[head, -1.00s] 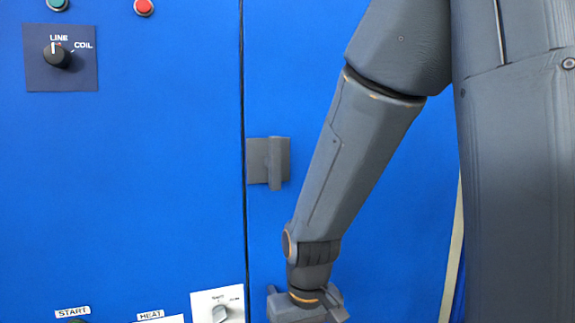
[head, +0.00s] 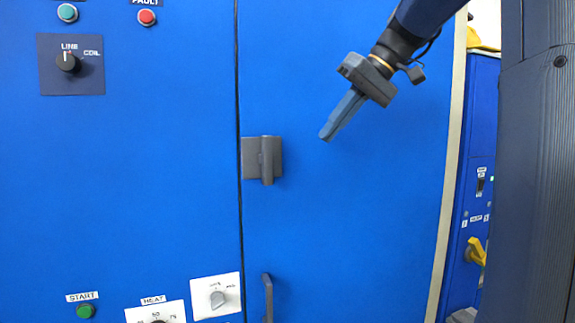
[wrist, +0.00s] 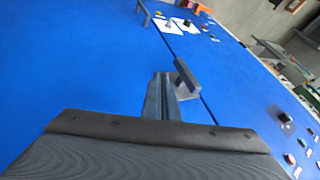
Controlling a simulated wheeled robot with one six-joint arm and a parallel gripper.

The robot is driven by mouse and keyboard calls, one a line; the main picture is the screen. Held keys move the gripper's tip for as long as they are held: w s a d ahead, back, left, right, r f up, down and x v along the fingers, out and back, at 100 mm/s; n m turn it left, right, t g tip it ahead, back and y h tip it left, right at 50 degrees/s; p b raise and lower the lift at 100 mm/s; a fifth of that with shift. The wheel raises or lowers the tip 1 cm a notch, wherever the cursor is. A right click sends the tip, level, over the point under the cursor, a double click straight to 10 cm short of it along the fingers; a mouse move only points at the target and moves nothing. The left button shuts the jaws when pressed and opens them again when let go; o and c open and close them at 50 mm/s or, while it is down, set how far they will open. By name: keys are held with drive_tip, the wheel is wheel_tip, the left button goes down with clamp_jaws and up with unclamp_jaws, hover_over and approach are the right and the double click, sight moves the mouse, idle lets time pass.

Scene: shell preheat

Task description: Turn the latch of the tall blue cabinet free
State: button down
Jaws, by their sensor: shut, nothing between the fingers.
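The tall blue cabinet (head: 340,220) fills most of the head view. Its grey latch (head: 261,158) sits on the right door just beside the dark door seam, with its handle bar upright on a square plate. My gripper (head: 326,136) is up and to the right of the latch in the head view, pointing down-left, shut and empty, apart from the latch. In the wrist view, the fingers (wrist: 161,88) show in front of the camera, and the grey latch (wrist: 187,78) shows just right of them, partly overlapped by them.
A grey door handle (head: 267,298) stands out below the latch. The left door bears a LINE/COIL knob (head: 68,62), a red button (head: 146,17), a green START button (head: 85,311) and a small white dial plate (head: 216,297). Another blue cabinet with a yellow handle (head: 476,251) stands at the right.

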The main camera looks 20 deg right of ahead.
drive_tip(key=shift+a, duration=0.15)
drive_tip(key=p, duration=0.4)
approach(272, 184)
wheel_tip(272, 184, down, 3)
drive_tip(key=w, duration=0.3)
drive_tip(key=shift+s+a+f, duration=0.1)
drive_tip(key=shift+a+f, duration=0.2)
drive_tip(key=shift+a, duration=0.5)
